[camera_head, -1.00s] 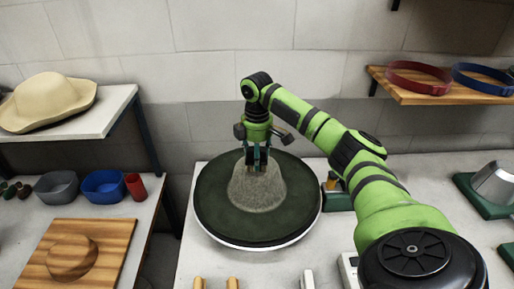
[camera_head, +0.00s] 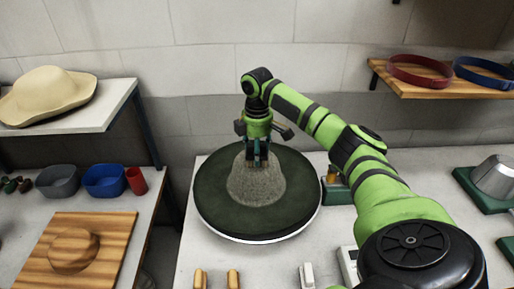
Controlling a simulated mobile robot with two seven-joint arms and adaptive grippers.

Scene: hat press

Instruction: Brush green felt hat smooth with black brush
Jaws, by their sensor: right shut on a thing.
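The green felt hat (camera_head: 222,209) lies on a round white-edged stand (camera_head: 262,241) on the middle table. Its brim is dark green, and its crown (camera_head: 258,183) looks greyish and rough. My right gripper (camera_head: 257,160) points down at the top of the crown, slightly towards its far side. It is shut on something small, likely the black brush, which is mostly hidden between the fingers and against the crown. I cannot tell whether it touches the felt. My left gripper is not in view.
Wooden-handled tools (camera_head: 233,279) and a white-grey tool (camera_head: 307,275) lie at the table's front. A green-based holder (camera_head: 337,190) stands right of the hat. A metal block on a green base (camera_head: 494,184) is further right. Bowls (camera_head: 104,181) and a wooden hat block (camera_head: 74,250) are left.

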